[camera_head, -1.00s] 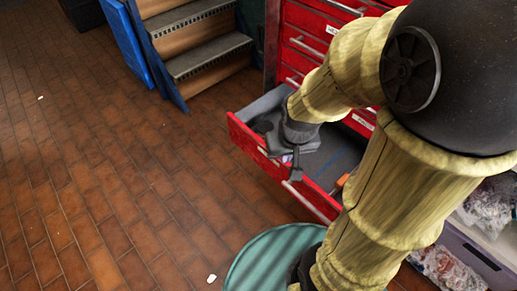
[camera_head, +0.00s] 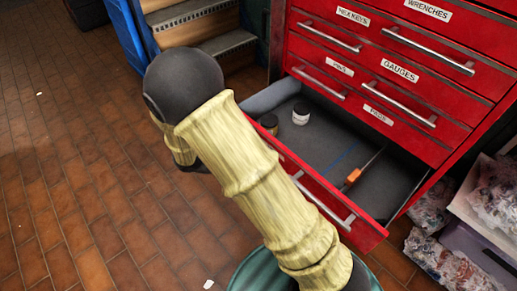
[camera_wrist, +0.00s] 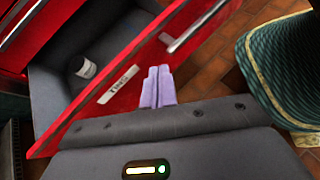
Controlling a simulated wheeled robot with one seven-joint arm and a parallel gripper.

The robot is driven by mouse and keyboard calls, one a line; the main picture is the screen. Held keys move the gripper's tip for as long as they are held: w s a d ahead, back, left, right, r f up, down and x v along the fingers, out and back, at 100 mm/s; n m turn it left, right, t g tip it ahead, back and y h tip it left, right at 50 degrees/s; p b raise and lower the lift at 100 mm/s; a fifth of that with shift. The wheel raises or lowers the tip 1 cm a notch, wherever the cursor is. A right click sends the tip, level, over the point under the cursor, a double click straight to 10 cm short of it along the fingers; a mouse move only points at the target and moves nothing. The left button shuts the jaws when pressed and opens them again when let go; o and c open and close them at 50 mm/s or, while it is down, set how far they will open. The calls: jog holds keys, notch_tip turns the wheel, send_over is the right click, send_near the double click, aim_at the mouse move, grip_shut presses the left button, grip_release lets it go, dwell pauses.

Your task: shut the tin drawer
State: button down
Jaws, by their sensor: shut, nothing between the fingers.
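The tin drawer (camera_head: 368,236) is a red drawer with a grey lining, pulled well out of the red cabinet. In the wrist view its front (camera_wrist: 151,52) carries a label reading TINS (camera_wrist: 118,84) and a metal bar handle (camera_wrist: 196,27). My gripper (camera_wrist: 158,73) is shut and empty, its pale fingers side by side in front of the drawer's outer face, near the label. I cannot tell whether they touch it. In the head view my arm hides the gripper and part of the drawer front.
In the drawer lie a white jar (camera_head: 300,115), a small tin (camera_head: 268,121) and an orange-handled tool (camera_head: 353,176). Closed drawers (camera_head: 400,70) sit above. A ribbed green round object (camera_wrist: 285,70) stands close by.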

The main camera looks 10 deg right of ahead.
jog(key=w+a+f+n+t+h+b, duration=0.1)
jog(key=w+a+f+n+t, duration=0.1)
jog(key=a+n+t, duration=0.1)
jog(key=w+a+f+n+t+h+b, duration=0.1)
jog(key=w+a+f+n+t+h, duration=0.1)
jog(key=a, duration=0.5)
jog(key=w+n+t, duration=0.1)
jog(key=n+t, duration=0.1)
jog(key=t, duration=0.1)
jog(key=shift+a+n+t+b, duration=0.2)
jog(key=shift+n+t+b, duration=0.1)
jog(key=shift+t+b, duration=0.1)
